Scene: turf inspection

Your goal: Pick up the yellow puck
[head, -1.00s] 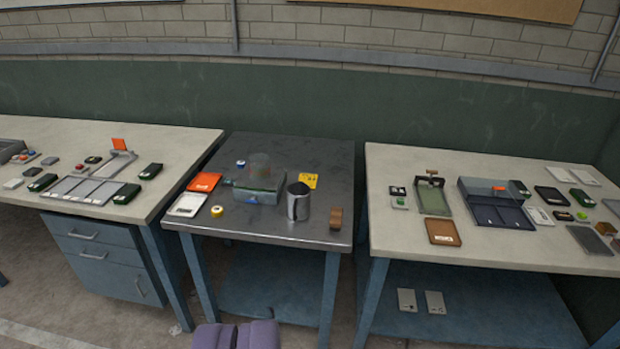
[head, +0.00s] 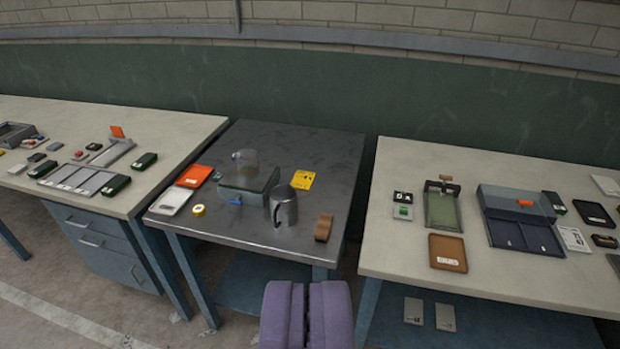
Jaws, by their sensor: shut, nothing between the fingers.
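The yellow puck (head: 198,211) is a small round yellow piece with a pale centre. It lies on the dark metal table (head: 330,165) near its front left edge. A white card-like piece (head: 172,201) is to its left, and a grey-green box (head: 247,187) is to its right. My gripper (head: 306,288) shows at the bottom centre as two purple fingers side by side. It is shut and empty, in front of the table, below and to the right of the puck in the picture and apart from it.
A metal mug (head: 283,207), a brown block (head: 323,228), a yellow card (head: 303,180) and an orange piece (head: 194,176) share the table. A clear jar (head: 245,162) stands by the box. Cluttered pale benches flank it left (head: 185,130) and right (head: 400,255).

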